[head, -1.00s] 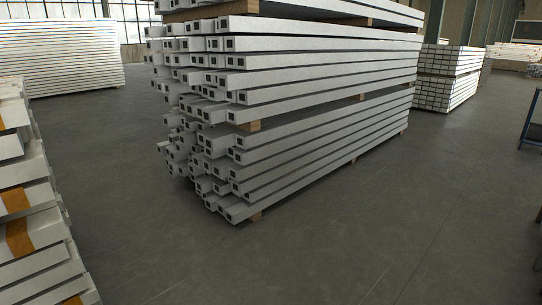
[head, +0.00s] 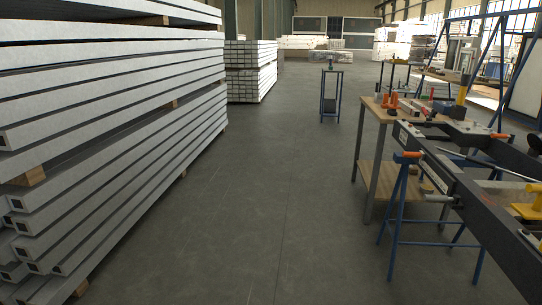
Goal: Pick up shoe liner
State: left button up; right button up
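I see no shoe liner in the head view. Neither of my grippers is in view. A wooden workbench (head: 371,111) stands at the right with several small tools and orange-handled clamps (head: 392,101) on its top. The items on it are too small to tell apart fully.
A tall stack of grey-white square profiles (head: 120,130) fills the left. A dark steel beam on blue trestles (head: 390,215) juts in at the right. A small blue stand (head: 330,95) and another profile stack (head: 250,72) are farther back. The grey floor between is clear.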

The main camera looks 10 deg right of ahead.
aim_at(385, 96)
jog(key=i+l+z, duration=0.15)
jog(key=i+z, duration=0.15)
jog(key=i, duration=0.45)
jog(key=i+z, duration=0.35)
jog(key=i, duration=2.1)
jog(key=i+u, duration=0.1)
jog(key=i, duration=1.6)
jog(key=i+u, duration=0.15)
jog(key=i, duration=0.4)
jog(key=i+u, duration=0.15)
jog(key=i, duration=0.4)
jog(key=i+l+u, duration=0.2)
jog(key=i, duration=0.3)
jog(key=i+j+u, duration=0.15)
jog(key=i+u, duration=0.45)
jog(key=u, duration=0.2)
jog(key=i+u, duration=0.4)
jog(key=z, duration=3.4)
